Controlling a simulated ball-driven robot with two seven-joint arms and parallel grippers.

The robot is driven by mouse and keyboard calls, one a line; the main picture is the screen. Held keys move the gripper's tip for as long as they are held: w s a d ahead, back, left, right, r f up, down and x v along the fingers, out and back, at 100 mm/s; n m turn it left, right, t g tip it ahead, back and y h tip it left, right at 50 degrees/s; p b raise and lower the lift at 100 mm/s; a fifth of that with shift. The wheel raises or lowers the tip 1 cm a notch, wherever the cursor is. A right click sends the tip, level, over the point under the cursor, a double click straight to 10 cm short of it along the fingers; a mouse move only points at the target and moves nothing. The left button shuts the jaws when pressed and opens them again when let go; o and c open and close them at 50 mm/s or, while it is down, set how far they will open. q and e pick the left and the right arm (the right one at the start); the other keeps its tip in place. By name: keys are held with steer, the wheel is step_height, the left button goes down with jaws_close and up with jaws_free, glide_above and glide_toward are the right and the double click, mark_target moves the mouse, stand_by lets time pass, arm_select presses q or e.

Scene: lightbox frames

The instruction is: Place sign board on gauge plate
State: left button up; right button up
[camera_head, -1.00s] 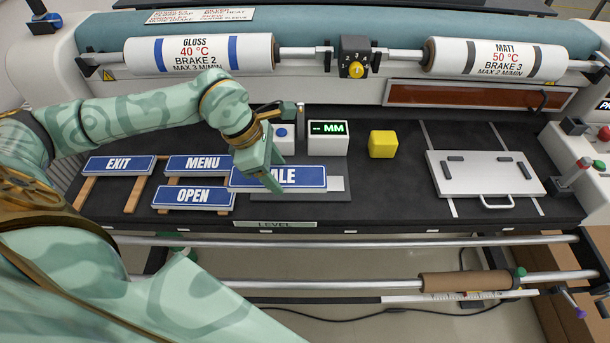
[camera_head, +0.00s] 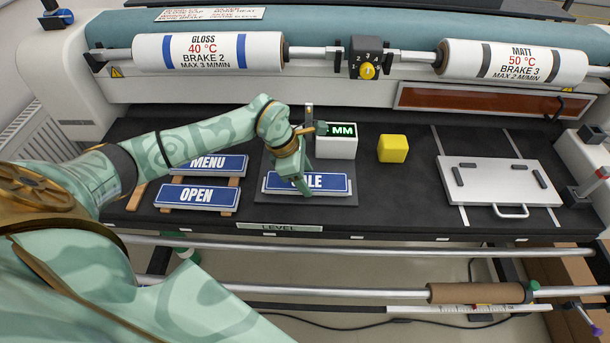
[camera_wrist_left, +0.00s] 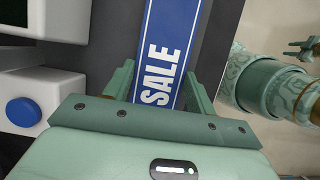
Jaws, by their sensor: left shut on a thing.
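The blue SALE sign board (camera_head: 330,183) lies level over the dark grey gauge plate (camera_head: 325,201), below the green-lit MM readout box (camera_head: 337,141). My left gripper (camera_head: 303,187) is shut on the sign board, with one finger showing across its front. In the left wrist view the sign board (camera_wrist_left: 165,55) runs lengthwise away between the two fingers (camera_wrist_left: 160,88). I cannot tell whether its underside touches the plate. My right gripper (camera_wrist_left: 303,48) seems to show small at the upper right of the wrist view; its jaw gap is unclear.
MENU (camera_head: 215,163) and OPEN (camera_head: 197,196) signs lie on wooden strips at the left. A yellow block (camera_head: 392,149) stands right of the readout. A white handled plate (camera_head: 500,182) lies further right. A steel bar (camera_head: 400,246) runs along the bench front.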

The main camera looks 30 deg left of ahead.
arm_select(q)
steer(key=o, duration=1.1)
steer(key=shift+f, duration=0.15)
steer(key=shift+r, duration=0.35)
steer(key=p+v, duration=0.1)
steer(key=v, duration=1)
steer(key=shift+s+r+p, duration=0.15)
steer(key=shift+r+p, duration=0.15)
steer(key=shift+r, duration=0.05)
